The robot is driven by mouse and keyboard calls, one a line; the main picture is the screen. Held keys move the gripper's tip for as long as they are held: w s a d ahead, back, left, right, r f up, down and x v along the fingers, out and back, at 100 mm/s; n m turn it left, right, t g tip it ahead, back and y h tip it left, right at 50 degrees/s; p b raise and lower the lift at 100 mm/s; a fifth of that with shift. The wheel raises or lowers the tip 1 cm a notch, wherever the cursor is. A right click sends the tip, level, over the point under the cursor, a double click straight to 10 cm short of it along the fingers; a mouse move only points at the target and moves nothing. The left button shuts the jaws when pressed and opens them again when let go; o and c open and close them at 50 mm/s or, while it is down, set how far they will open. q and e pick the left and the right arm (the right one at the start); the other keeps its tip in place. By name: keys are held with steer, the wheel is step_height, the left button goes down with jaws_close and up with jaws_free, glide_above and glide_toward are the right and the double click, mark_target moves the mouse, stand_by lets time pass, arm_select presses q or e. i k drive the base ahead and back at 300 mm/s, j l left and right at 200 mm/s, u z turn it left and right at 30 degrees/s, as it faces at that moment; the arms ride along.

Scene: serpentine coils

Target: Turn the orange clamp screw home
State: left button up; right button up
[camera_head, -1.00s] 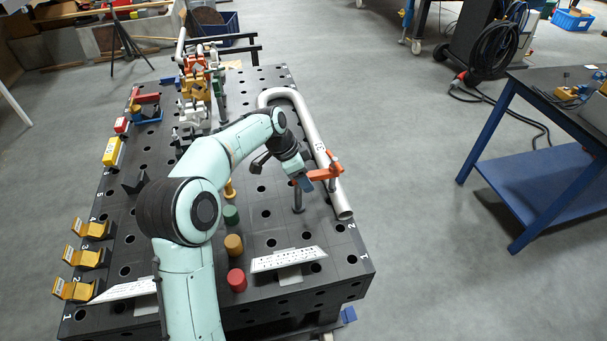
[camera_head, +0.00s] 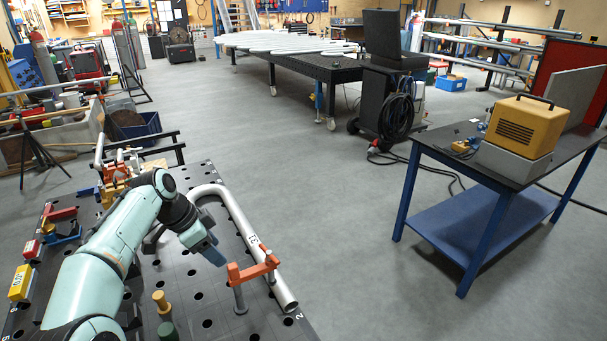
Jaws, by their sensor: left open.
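The orange clamp (camera_head: 252,270) sits at the near end of the bent grey pipe (camera_head: 238,215), reaching left from it. A dark grey upright post or screw (camera_head: 240,298) shows below the clamp's left end. An orange upright piece (camera_head: 266,251) stands at its pipe end. My left gripper (camera_head: 213,253), with blue fingertips, is open just left of and beyond the clamp's left end, with a small gap in the picture. I see nothing between its fingers, though the view is too small to be sure. My right gripper is not in view.
A blue-legged bench (camera_head: 480,185) with a yellow-and-grey machine (camera_head: 520,130) stands right, across open floor.

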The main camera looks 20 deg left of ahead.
mark_target(269, 257)
steer(key=k+l, duration=0.45)
steer(key=l, duration=0.25)
steer(key=k+l, duration=0.25)
steer(key=l, duration=0.1)
